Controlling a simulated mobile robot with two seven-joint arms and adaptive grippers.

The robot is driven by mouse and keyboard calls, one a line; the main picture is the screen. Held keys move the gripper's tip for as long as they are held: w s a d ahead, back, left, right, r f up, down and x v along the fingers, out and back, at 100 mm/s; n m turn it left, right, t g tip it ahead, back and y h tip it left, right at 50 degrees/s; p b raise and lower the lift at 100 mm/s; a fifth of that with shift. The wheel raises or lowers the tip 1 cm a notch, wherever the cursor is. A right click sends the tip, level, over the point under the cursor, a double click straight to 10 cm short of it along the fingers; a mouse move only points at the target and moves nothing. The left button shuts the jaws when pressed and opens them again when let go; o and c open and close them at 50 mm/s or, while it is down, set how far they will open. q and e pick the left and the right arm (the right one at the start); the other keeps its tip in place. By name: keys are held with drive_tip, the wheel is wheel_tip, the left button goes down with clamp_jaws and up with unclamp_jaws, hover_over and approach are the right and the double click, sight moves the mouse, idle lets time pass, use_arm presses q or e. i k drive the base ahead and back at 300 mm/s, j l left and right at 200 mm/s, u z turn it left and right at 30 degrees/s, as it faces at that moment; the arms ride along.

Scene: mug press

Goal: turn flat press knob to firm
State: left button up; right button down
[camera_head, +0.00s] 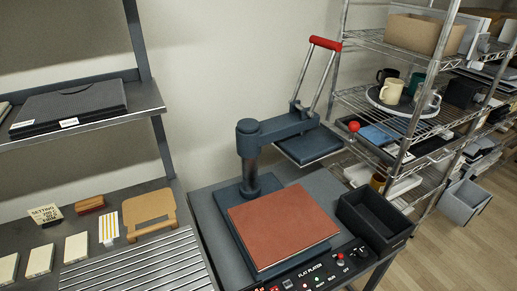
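The flat press (250,140) stands on a dark bench in the lower middle. Its upper platen (308,146) is swung out to the right, with a red-grip handle (325,43) raised above it. A reddish-brown pad (282,227) lies on the lower platen. The control panel (300,281) along the front edge reads "FLAT PLATEN" and carries small lights, a red control (340,257) and a dark knob (361,252). The panel is partly cut off by the lower picture edge. Which knob sets the pressure, and its setting, are too small to tell. Neither of my grippers is in view.
An open black bin (374,222) sits right of the press. A wire rack (368,99) with mugs stands behind it. A red ball (353,126) sticks out near the upper platen. On the left are a slatted surface (142,266), pale tiles (76,248) and a shelf (144,99).

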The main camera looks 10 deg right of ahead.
sight(362, 254)
drive_tip(key=z, duration=0.85)
